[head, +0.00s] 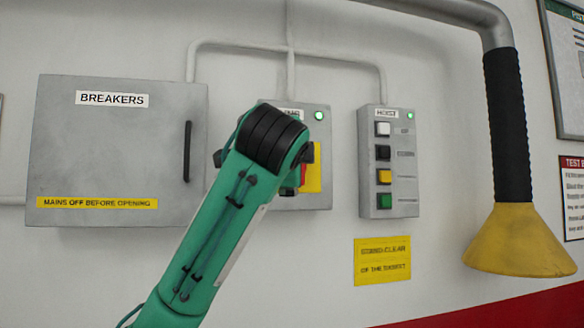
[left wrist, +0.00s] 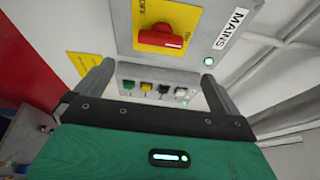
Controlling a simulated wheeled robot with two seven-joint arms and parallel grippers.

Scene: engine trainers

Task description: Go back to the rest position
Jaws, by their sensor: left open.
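My left arm (head: 215,220) rises from the bottom left in the head view. A green lamp (left wrist: 209,61) on that box is lit. My right gripper is in neither view.
A grey breakers cabinet (head: 110,150) is closed at left. The hoist box (head: 368,160) has several coloured buttons and a lit green lamp. A yellow sign (head: 382,261) is below it. An extraction hose with a yellow hood (head: 518,240) hangs at right.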

